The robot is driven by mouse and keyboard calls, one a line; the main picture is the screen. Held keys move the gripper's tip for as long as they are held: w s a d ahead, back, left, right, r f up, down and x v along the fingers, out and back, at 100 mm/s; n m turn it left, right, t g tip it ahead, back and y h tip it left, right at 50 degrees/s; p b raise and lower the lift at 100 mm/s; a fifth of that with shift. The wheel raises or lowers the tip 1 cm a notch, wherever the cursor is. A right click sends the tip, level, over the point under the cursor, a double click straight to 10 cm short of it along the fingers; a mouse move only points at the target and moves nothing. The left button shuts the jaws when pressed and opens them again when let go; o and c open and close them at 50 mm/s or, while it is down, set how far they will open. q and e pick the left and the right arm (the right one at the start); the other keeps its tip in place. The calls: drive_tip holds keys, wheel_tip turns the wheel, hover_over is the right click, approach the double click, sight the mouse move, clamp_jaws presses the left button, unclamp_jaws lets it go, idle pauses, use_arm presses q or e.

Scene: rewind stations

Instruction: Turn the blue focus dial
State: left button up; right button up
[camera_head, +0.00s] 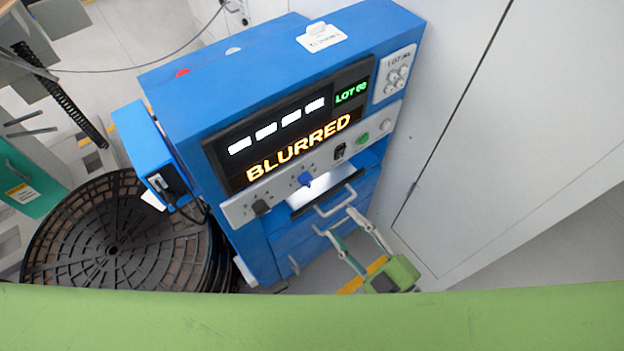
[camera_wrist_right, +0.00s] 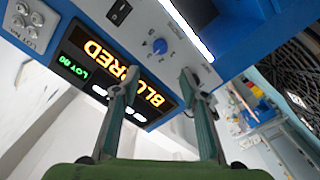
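The blue focus dial (camera_head: 305,179) sits on the light grey control strip of the blue machine, below the display. It also shows in the right wrist view (camera_wrist_right: 160,46), ahead of and between the fingertips. The display (camera_head: 300,143) reads "BLURRED" in amber, above it several white bars and a green "LOT" text. My right gripper (camera_head: 340,221) is below and right of the dial, by the grey drawer handles. In the right wrist view my right gripper (camera_wrist_right: 158,78) has its fingers spread, empty and apart from the dial. My left gripper is not in view.
A black knob (camera_head: 261,207), a black switch (camera_head: 340,151) and a green button (camera_head: 362,140) share the control strip. Grey handles (camera_head: 335,201) stick out below it. Large black spools (camera_head: 110,240) stand at left. A pale wall (camera_head: 480,130) stands close at right.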

approach(309, 185)
drive_tip(key=p+x, duration=0.1)
drive_tip(key=x, duration=0.7)
drive_tip(key=shift+w+p, duration=0.1)
drive_tip(key=shift+p, duration=0.3)
drive_tip(key=shift+w+a, duration=0.3)
drive_tip(key=shift+w, duration=0.05)
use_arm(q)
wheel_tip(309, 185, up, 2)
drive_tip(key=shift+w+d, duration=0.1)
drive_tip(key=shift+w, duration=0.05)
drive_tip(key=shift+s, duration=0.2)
use_arm(e)
drive_tip(key=c, duration=1.1)
